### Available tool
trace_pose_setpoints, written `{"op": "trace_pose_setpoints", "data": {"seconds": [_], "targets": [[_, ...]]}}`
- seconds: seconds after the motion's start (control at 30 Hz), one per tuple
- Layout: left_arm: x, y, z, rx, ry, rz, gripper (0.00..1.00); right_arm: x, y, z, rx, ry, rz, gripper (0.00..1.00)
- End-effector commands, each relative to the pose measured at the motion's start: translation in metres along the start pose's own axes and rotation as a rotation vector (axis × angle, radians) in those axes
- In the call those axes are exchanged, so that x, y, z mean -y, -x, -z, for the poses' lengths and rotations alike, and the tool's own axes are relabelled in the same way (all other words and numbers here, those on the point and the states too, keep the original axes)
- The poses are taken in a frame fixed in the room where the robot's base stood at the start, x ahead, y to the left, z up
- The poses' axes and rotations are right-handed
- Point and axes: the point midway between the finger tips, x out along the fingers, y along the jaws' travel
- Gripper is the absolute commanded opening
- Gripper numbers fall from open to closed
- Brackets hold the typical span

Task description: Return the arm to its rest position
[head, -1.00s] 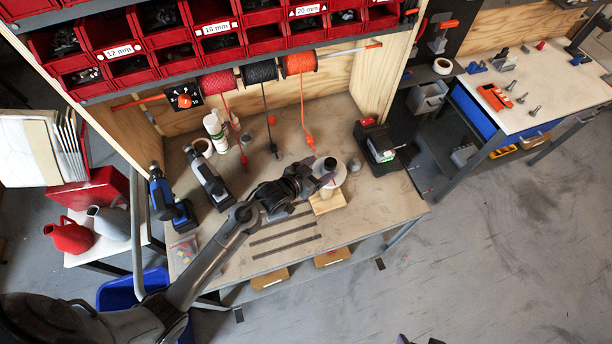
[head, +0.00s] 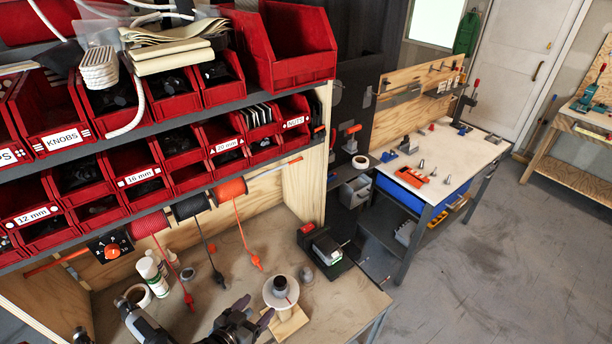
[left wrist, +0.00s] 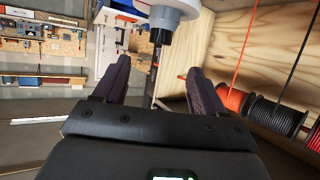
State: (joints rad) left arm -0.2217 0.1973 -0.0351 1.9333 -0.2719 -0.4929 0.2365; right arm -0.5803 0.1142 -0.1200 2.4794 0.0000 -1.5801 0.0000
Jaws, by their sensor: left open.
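My left gripper (head: 256,311) is low in the head view, over the front of the workbench. Its arm is mostly cut off by the bottom edge. In the left wrist view its two dark fingers (left wrist: 158,66) are spread apart, with nothing clamped between them. A white disc (head: 270,297) with a dark cylinder (head: 280,284) on top stands on a wooden block (head: 292,326), just right of the fingertips. In the left wrist view the white disc (left wrist: 175,8) and dark cylinder (left wrist: 160,38) show just beyond the fingers. My right gripper is not in view.
Red bin shelves (head: 165,150) overhang the bench. Cable spools (head: 190,207) hang beneath them. A bottle (head: 150,272) and a black device with a green-lit top (head: 325,247) stand on the bench (head: 225,255). Floor (head: 470,280) is open to the right.

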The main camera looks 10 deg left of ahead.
Motion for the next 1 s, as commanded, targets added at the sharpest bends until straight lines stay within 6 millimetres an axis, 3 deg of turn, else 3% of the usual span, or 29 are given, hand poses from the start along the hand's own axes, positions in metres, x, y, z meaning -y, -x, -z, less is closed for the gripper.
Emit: {"op": "trace_pose_setpoints", "data": {"seconds": [0.1, 0.17, 0.3, 0.6, 0.8, 1.0], "targets": [[-0.013, 0.020, -0.012, 0.048, 0.021, -0.014, 0.71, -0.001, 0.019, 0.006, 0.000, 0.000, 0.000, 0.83], [-0.025, 0.036, -0.010, 0.060, 0.036, -0.024, 0.71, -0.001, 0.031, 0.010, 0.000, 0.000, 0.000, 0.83], [-0.047, 0.094, -0.003, 0.199, 0.066, 0.013, 0.71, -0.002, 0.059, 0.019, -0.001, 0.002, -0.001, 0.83], [-0.058, 0.195, -0.003, 0.596, 0.076, 0.097, 0.71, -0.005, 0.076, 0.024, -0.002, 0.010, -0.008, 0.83], [-0.057, 0.229, -0.010, 0.772, 0.067, 0.104, 0.71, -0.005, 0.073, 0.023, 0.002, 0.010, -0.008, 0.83], [-0.057, 0.240, -0.020, 0.855, 0.049, 0.095, 0.71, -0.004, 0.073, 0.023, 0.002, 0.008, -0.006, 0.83]]}}
